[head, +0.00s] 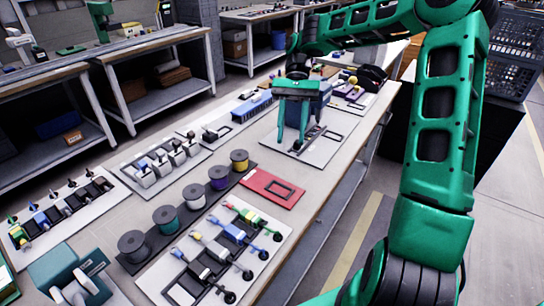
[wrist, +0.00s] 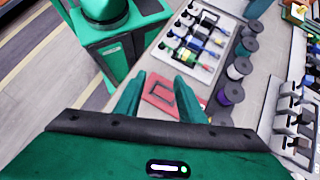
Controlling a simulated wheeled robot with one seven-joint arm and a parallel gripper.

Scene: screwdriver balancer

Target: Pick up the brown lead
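My gripper (head: 290,140) is open, its two green fingers apart and pointing down above a white board (head: 322,152) with a dark frame. In the wrist view nothing is held between the fingers (wrist: 160,85); a red plate (wrist: 155,99) shows beyond them. I cannot make out a clearly brown lead. Small coloured pieces with dark ends, including a green and red one (head: 241,212) and a blue one (head: 228,231), lie on a white board (head: 162,279) at the front. They also show in the wrist view (wrist: 195,42).
A row of spools, including a yellow one (head: 239,160) and a purple one (head: 218,178), stands beside the red plate (head: 271,188). A board of upright grey holders (head: 165,164) lies farther left. A black crate (head: 518,45) is at the right. Bare tabletop shows around the boards.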

